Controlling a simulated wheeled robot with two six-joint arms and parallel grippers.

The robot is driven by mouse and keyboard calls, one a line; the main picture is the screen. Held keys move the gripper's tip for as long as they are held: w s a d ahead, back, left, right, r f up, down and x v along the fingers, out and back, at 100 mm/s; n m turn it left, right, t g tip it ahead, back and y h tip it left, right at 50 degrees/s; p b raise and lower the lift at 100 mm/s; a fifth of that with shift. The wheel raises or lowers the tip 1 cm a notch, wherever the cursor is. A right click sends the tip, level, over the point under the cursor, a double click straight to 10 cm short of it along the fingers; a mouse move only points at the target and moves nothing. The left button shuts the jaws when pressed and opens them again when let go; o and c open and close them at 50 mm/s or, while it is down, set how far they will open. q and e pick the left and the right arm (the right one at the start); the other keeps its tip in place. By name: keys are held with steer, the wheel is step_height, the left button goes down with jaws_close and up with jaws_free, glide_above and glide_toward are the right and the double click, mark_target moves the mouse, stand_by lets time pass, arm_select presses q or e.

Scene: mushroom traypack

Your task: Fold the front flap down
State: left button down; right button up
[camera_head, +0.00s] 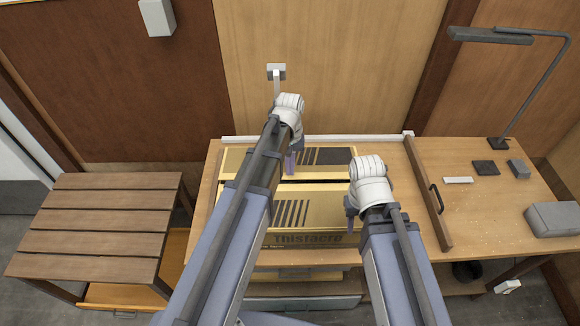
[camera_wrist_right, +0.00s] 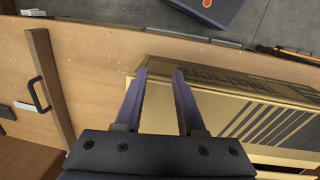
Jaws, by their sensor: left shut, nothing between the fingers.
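A yellow cardboard box with black stripes stands on the wooden table. Its far top panel (camera_head: 325,157) and near top panel, the front flap (camera_head: 262,208), are split by a dark crosswise seam. The front flap looks roughly level, but I cannot tell whether it lies fully flat. In the right wrist view the striped flap (camera_wrist_right: 230,110) sits right of the fingers. My left gripper (camera_head: 291,163) is shut and empty, over the far panel near the seam. My right gripper (camera_head: 350,218) is open and empty at the box's right front; it also shows in the wrist view (camera_wrist_right: 160,75). My arms hide parts of the box.
A white rail (camera_head: 350,137) runs behind the box and a wooden bar (camera_head: 428,195) with a black handle stands right of it. A lamp (camera_head: 500,143) and small grey blocks (camera_head: 519,169) are farther right. A slatted wooden table (camera_head: 95,230) stands left.

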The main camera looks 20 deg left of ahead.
arm_select(q)
steer(key=shift+s+f+t+b, duration=0.3)
steer(key=shift+f+b, duration=0.2)
steer(key=shift+f, duration=0.05)
steer(key=shift+s+d+f+t+b, duration=0.1)
steer(key=shift+f+t+b, duration=0.3)
steer(key=shift+y, duration=0.3)
steer(key=shift+r, duration=0.2)
steer(key=shift+r+p, duration=0.35)
steer(key=shift+p, duration=0.2)
steer(key=shift+r+p, duration=0.35)
